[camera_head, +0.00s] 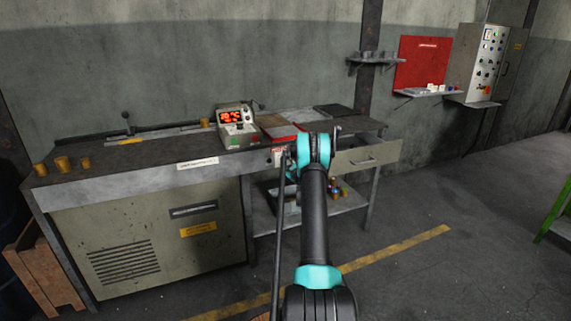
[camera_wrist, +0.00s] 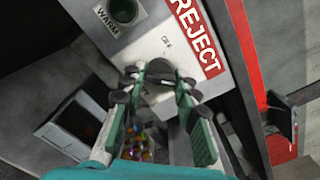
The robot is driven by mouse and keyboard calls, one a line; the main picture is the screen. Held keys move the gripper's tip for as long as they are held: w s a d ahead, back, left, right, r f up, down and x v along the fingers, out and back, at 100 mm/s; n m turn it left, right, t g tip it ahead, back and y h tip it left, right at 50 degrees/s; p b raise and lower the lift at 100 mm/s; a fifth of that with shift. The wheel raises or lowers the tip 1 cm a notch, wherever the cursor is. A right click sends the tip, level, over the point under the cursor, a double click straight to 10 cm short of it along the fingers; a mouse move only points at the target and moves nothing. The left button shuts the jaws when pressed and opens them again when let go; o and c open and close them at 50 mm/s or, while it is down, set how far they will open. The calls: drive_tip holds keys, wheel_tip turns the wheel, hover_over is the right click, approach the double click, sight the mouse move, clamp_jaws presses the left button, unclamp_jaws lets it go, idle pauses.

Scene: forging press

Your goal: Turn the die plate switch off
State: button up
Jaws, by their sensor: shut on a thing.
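In the wrist view my gripper (camera_wrist: 158,80) has its two teal fingers closed around a grey round knob (camera_wrist: 159,68) on a pale metal panel (camera_wrist: 150,42). I take this knob to be the die plate switch. A small mark above it looks like OFF, but it is too small to be sure. The fingers cover the knob's sides, and I cannot tell which way it points. In the head view my teal and black arm reaches the bench's front edge and hides the knob and fingertips.
A dark green round lamp or button (camera_wrist: 123,10) marked WARM and a red REJECT sign (camera_wrist: 197,35) sit close to my fingers. In the head view a controller with red digits (camera_head: 236,125) stands on the bench (camera_head: 120,185). An open drawer (camera_head: 365,158) juts out right of my arm.

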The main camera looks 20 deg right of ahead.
drive_tip(key=shift+n, duration=0.4)
drive_tip(key=n, duration=0.3)
drive_tip(key=shift+n, duration=0.3)
drive_tip(key=n, duration=0.4)
drive_tip(key=shift+n, duration=0.3)
drive_tip(key=n, duration=0.4)
drive_tip(key=shift+n, duration=0.3)
drive_tip(key=n, duration=0.4)
drive_tip(key=shift+n, duration=0.3)
drive_tip(key=o, duration=1.2)
drive_tip(key=shift+c, duration=0.2)
